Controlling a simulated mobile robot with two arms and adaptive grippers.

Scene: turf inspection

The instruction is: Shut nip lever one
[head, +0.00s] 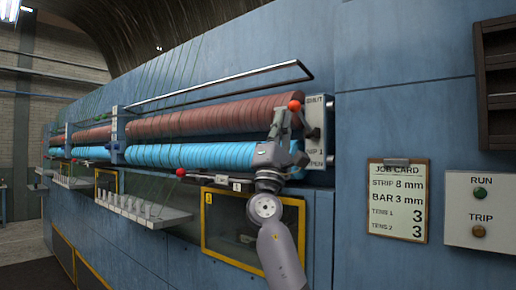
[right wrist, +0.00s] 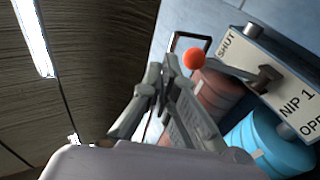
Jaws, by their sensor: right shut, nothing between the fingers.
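Nip lever one has an orange-red ball knob (head: 294,105), which also shows in the right wrist view (right wrist: 193,59). Its label plate (head: 316,130) reads SHUT at the top, NIP 1 in the middle and OPEN at the bottom. The knob stands high, about level with the word SHUT, and a grey arm joins it to a pivot (right wrist: 268,78) on the plate. My right gripper (head: 283,117) points up just beside the knob, shut and empty. In the right wrist view its fingertips (right wrist: 157,73) are left of the knob; I cannot tell if they touch it. My left gripper is out of view.
Red-brown rollers (head: 220,117) lie above blue rollers (head: 190,155) behind my right arm. A bar with a red knob (head: 180,172) sticks out below them. A job card (head: 398,200) and a RUN/TRIP panel (head: 480,211) are on the blue wall at the right.

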